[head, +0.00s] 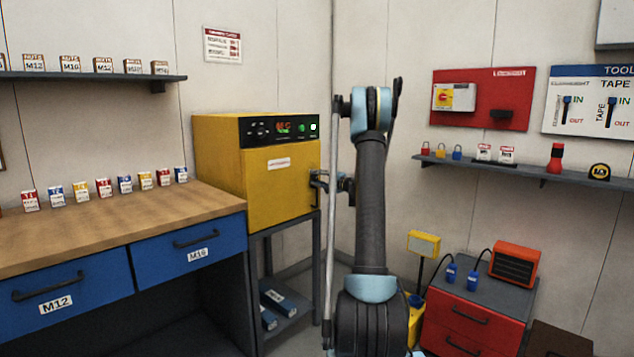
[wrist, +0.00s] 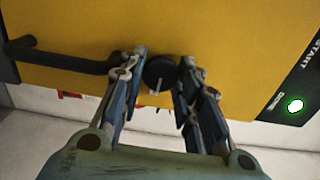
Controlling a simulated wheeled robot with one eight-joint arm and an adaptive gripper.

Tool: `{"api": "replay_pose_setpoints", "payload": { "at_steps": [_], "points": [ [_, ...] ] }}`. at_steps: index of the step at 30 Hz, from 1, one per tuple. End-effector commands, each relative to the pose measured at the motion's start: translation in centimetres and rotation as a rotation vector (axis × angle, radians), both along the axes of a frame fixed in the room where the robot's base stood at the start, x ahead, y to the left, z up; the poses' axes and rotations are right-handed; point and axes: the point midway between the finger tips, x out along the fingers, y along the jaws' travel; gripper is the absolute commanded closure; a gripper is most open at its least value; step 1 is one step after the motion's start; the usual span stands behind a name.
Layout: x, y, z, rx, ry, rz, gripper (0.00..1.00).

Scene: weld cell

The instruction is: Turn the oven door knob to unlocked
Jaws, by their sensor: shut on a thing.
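The yellow oven (head: 279,182) stands beside the workbench in the head view, with a black control panel along its top. In the wrist view, the dark round door knob (wrist: 159,72) sits on the yellow oven door (wrist: 185,28), between my two fingers. My gripper (wrist: 163,66) is shut on the knob. A small pale mark shows at the knob's lower edge in that view. No lock wording is legible near it. In the head view my gripper (head: 319,179) is at the right side of the oven front, and the knob is hidden there.
The black door handle (wrist: 62,58) lies close left of my fingers in the wrist view. A lit green button (wrist: 295,106) is at the right. The workbench (head: 110,222) is left of the oven, and a red drawer cabinet (head: 465,325) stands right of my arm.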

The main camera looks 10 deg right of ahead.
Motion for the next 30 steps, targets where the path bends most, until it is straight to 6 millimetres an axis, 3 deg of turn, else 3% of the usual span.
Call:
{"api": "replay_pose_setpoints", "payload": {
  "at_steps": [11,12,14,25,30],
  "points": [
    [0.1,-0.3,-0.1,0.000,0.004,-0.006,0.93],
    [0.1,-0.3,-0.1,0.000,0.004,-0.006,0.65],
    [0.1,-0.3,-0.1,0.000,0.004,-0.005,0.52],
    [-0.1,-0.1,-0.1,0.001,0.002,-0.001,0.51],
    [-1.3,-1.0,-0.1,0.002,0.003,-0.001,0.51]
  ]
}}
